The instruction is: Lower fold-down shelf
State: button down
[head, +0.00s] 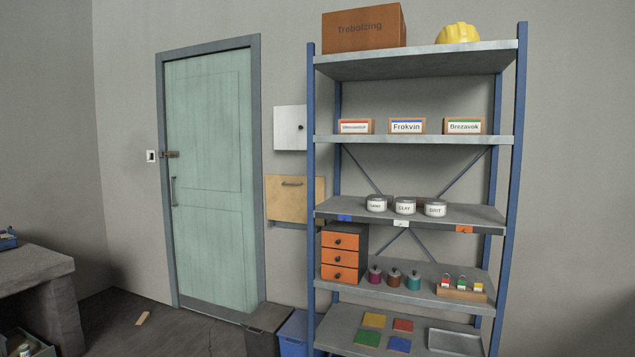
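A light wooden panel (286,209), which looks like the fold-down shelf, stands upright against the wall between the door and the shelving rack. A dark bar handle (292,184) sits near its top edge. A grey strip (290,225) runs along the wall at its lower edge. The panel's right edge is close to the rack's blue post, with a lighter wooden part beside it. My gripper is not in view.
A blue-post rack (420,61) with boxes, jars and drawers fills the right. A white wall cabinet (290,128) hangs above the panel. A dark bin (268,318) and a blue bin (298,328) stand below it. A green door (210,180) is left; floor before it is mostly clear.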

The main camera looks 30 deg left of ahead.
aim_at(287, 196)
jog(key=z, duration=6.75)
jog(key=i+j+z, duration=0.15)
jog(key=i+z, duration=0.2)
jog(key=i+j+z, duration=0.4)
jog(key=i+l+z, duration=0.15)
jog(key=i+z, duration=0.15)
jog(key=z, duration=0.2)
jog(key=i+z, duration=0.95)
jog(key=i, duration=0.65)
jog(key=i+l+z, duration=0.15)
jog(key=i+z, duration=0.7)
jog(key=i+j+z, duration=0.1)
jog(key=i+z, duration=0.35)
jog(key=i+j+z, duration=0.25)
jog(key=i+z, duration=0.2)
jog(key=i+l+z, duration=0.25)
jog(key=i+z, duration=0.15)
jog(key=i+l+z, duration=0.1)
jog(key=i+z, duration=0.75)
jog(key=i, duration=0.2)
jog(key=i+j+z, duration=0.4)
jog(key=i+l, duration=0.1)
